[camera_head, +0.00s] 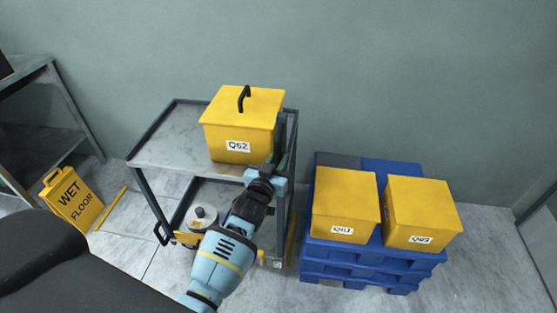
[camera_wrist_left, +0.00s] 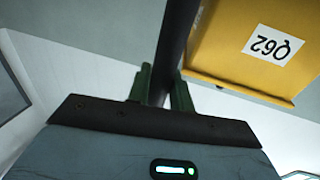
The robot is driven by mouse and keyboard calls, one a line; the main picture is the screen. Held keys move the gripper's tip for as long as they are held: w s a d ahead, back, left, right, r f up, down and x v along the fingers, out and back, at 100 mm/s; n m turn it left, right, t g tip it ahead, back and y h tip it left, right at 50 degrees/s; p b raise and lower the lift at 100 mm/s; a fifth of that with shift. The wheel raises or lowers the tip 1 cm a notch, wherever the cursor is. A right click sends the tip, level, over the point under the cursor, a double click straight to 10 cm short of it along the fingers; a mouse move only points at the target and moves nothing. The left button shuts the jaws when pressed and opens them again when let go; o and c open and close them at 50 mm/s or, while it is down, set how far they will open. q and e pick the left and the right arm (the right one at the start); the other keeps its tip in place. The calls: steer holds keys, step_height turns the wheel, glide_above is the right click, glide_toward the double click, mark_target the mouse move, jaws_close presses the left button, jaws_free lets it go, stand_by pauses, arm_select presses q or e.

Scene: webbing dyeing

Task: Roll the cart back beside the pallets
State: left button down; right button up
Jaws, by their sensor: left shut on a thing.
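The cart (camera_head: 172,142) has a grey top shelf, a lower shelf and a dark frame, and stands against the wall left of the stacked blue pallets (camera_head: 340,267). A narrow gap separates its right side from the pallets. My left gripper (camera_head: 281,167) is at the cart's right front corner. In the left wrist view its green fingers (camera_wrist_left: 162,88) are shut on a dark bar of the cart (camera_wrist_left: 177,40). A yellow lidded box labelled Q62 (camera_head: 240,118) sits on the top shelf; it also shows in the wrist view (camera_wrist_left: 235,50). My right gripper is out of view.
Two yellow boxes, one labelled Q61 (camera_head: 344,204) and another (camera_head: 421,213), sit on the pallets. A round pale item (camera_head: 201,221) is on the cart's lower shelf. A yellow wet floor sign (camera_head: 73,199) and a grey rack (camera_head: 45,130) stand at left.

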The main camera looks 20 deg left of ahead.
arm_select(q)
steer(key=shift+d+f, duration=0.1)
steer(key=shift+d, duration=0.15)
steer(key=c, duration=1.3)
jaws_free()
steer(key=shift+d, duration=0.1)
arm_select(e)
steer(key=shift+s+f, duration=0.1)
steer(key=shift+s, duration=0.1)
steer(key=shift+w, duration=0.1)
arm_select(q)
steer(key=shift+s, duration=0.6)
steer(key=s, duration=0.6)
steer(key=shift+s, duration=0.3)
steer(key=shift+d, duration=0.1)
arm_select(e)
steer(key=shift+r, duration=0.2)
